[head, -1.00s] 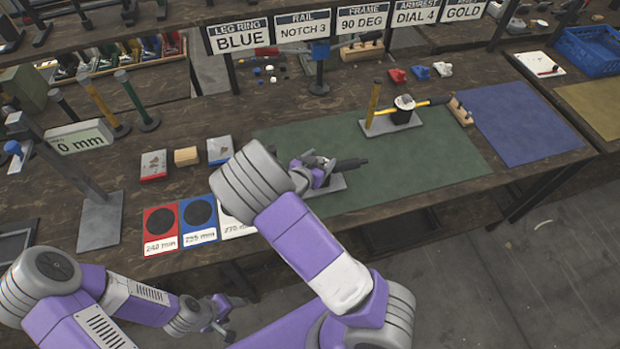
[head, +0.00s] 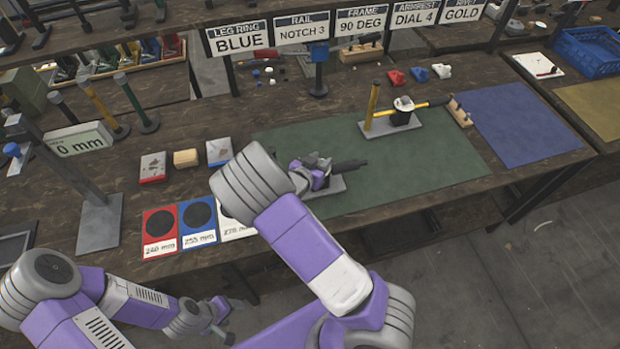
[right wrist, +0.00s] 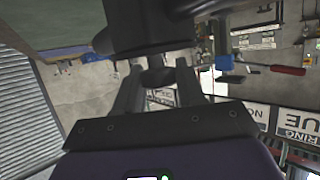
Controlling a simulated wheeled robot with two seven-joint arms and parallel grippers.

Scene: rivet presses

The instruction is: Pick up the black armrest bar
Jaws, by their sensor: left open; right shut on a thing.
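In the right wrist view a large dark shape (right wrist: 150,32) fills the top, at the ends of the fingers (right wrist: 157,85). I cannot tell whether the bar touches the plate. My left gripper (head: 224,312) is open and low in front of the bench edge, away from the bar.
The green mat (head: 430,160) has free room to the right. Behind stands a grey plate (head: 385,128) with an upright yellow post and a black block with a yellow bar. Red, blue and white cards (head: 160,228) lie left of my right arm. Label signs (head: 303,30) hang behind.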

